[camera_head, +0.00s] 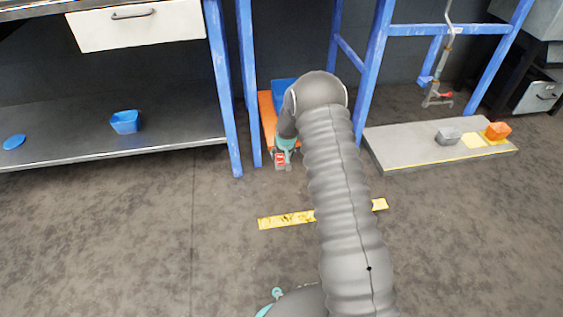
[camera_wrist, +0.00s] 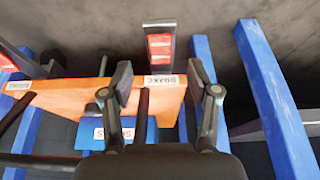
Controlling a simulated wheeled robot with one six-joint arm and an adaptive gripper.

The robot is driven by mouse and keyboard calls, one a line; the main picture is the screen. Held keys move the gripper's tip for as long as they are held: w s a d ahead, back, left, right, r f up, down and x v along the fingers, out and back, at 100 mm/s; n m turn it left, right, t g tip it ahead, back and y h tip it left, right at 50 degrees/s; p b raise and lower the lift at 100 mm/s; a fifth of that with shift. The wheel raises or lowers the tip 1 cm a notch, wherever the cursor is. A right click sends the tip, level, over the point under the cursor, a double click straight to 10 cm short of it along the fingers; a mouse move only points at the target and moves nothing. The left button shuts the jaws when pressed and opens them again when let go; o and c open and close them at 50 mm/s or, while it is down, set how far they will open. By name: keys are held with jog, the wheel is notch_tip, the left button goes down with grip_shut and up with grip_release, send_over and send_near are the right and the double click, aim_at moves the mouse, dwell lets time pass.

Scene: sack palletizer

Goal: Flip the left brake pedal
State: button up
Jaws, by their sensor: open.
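A pedal with a red and silver pad (camera_wrist: 159,47) stands out from the orange panel (camera_wrist: 75,95) in the wrist view, above a white label (camera_wrist: 161,80) that seems to read BRAKE upside down. A red pad also shows in the head view (camera_head: 280,159), just below my wrist. A second red pad (camera_wrist: 6,63) is cut off at the wrist view's left edge. My gripper (camera_wrist: 160,78) is open, with its fingers apart on either side of the label and below the pedal pad in the picture. I cannot tell whether it touches anything.
A black rod (camera_wrist: 143,101) shows between my fingers, with a labelled blue box (camera_wrist: 110,136) behind. Blue posts (camera_wrist: 275,95) stand at the right. In the head view, a low grey platform (camera_head: 395,150) lies right and a shelf (camera_head: 70,120) left.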

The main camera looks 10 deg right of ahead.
aim_at(281, 162)
jog(key=x, duration=0.6)
jog(key=shift+w+f+b, duration=0.15)
jog(key=shift+f+b, duration=0.2)
